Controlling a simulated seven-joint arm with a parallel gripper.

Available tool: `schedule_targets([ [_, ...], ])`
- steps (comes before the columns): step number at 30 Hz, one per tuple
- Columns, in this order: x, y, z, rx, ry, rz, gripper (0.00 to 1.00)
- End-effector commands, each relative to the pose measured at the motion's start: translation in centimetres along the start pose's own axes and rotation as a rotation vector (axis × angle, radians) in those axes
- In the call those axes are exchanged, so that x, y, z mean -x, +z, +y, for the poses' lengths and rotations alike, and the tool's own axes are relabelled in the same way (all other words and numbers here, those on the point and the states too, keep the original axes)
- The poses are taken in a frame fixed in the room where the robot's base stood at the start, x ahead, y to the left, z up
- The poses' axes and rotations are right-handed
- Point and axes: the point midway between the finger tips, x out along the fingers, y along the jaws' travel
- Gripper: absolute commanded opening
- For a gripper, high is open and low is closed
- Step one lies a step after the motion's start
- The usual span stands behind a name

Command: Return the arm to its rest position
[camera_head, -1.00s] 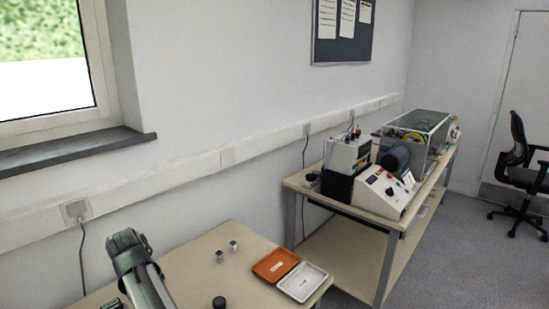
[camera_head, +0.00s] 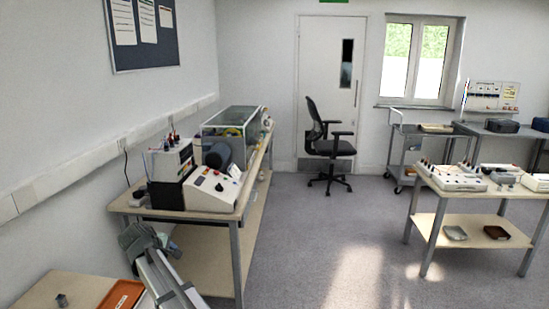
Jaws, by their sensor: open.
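Part of my arm (camera_head: 160,268) shows at the lower left, with a dark rounded joint at its top and pale grey links running down out of the picture. My gripper is not in view, so what is at its jaws is hidden. The arm stands in front of the near wooden table (camera_head: 75,288) and overlaps its orange tray (camera_head: 122,296) in the picture. A small metal block (camera_head: 62,300) sits on that table to the left of the tray.
A bench (camera_head: 233,215) with a white control box (camera_head: 212,188) and a clear-covered machine (camera_head: 232,122) stands beyond the arm. An office chair (camera_head: 328,147) is by the door. A second table (camera_head: 462,190) with instruments stands at right. The middle floor (camera_head: 320,230) is clear.

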Motion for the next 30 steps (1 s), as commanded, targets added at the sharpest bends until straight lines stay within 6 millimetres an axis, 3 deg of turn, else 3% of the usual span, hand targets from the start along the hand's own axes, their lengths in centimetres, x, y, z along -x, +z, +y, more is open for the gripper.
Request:
schedule_targets([
  [3,-3.5,5.2,3.8,0.021,0.043,-0.054,0.56],
  [6,-6.2,9.6,6.0,0.042,0.068,-0.099,0.56],
  [11,-11.7,17.1,6.6,0.043,0.062,-0.171,0.56],
  [15,-16.9,23.1,3.0,-0.010,-0.003,-0.215,0.56],
  [21,-22.5,29.1,-4.6,-0.133,-0.123,-0.256,0.56],
  [30,-27.8,37.0,-17.2,-0.342,-0.308,-0.325,0.56],
])
